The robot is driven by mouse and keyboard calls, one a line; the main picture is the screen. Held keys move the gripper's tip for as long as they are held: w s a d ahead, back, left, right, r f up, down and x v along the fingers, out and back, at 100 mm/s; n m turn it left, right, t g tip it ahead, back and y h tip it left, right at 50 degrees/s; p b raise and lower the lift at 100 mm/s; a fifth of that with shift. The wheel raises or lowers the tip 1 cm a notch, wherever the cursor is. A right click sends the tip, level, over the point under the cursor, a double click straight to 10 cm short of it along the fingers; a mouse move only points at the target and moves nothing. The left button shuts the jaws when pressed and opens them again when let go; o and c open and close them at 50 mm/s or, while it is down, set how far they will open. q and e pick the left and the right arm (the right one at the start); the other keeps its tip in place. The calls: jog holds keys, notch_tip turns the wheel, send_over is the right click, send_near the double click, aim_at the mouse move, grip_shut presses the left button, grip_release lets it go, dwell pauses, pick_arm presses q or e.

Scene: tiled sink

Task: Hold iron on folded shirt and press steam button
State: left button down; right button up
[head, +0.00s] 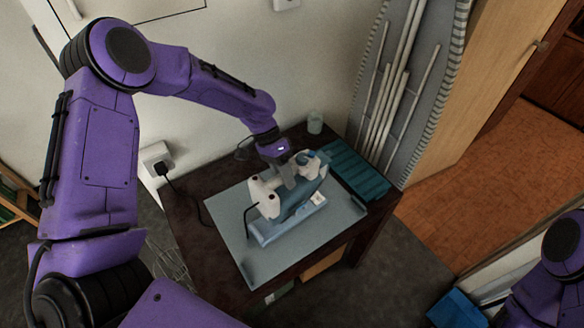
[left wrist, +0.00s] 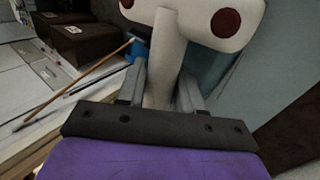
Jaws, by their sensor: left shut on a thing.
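The iron (head: 264,193), white and grey-blue, stands on the light blue folded shirt (head: 268,232) on a grey mat. Its white handle also shows in the left wrist view (left wrist: 168,55), between the fingers. My left gripper (head: 289,177) reaches down from above and is shut on the iron's handle; its fingers also show in the left wrist view (left wrist: 160,88). The steam button cannot be made out for certain. My right arm shows only in part at the lower right of the head view, and its gripper is not seen.
The grey mat (head: 232,218) lies on a dark table (head: 183,205). A teal ribbed item (head: 355,170) lies at the right and a small cup (head: 315,122) at the back. A plug with a black cord (head: 160,163) is at the wall. An ironing board (head: 420,70) leans behind.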

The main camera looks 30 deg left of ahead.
aim_at(285, 191)
pick_arm(q)
jog(key=shift+s+a+r, duration=0.1)
jog(key=shift+r, duration=0.15)
jog(key=shift+w+f+m+b, duration=0.15)
jog(key=shift+w+f+b, duration=0.15)
jog(key=shift+f+b, duration=0.25)
jog(key=shift+w+f+m+b, duration=0.15)
jog(key=shift+w+f+b, duration=0.15)
jog(key=shift+f, duration=0.35)
jog(key=f+b, duration=0.3)
jog(key=shift+s+f+b, duration=0.15)
jog(key=shift+s+b, duration=0.15)
jog(key=shift+b, duration=0.1)
notch_tip(285, 191, down, 2)
jog(key=shift+w+f+b, duration=0.15)
jog(key=shift+f+b, duration=0.1)
jog(key=shift+b, duration=0.2)
jog(key=shift+f, duration=0.3)
pick_arm(e)
notch_tip(285, 191, down, 6)
jog(key=shift+w+r, duration=0.1)
pick_arm(q)
jog(key=shift+f, duration=0.35)
pick_arm(e)
jog(key=shift+f, duration=0.2)
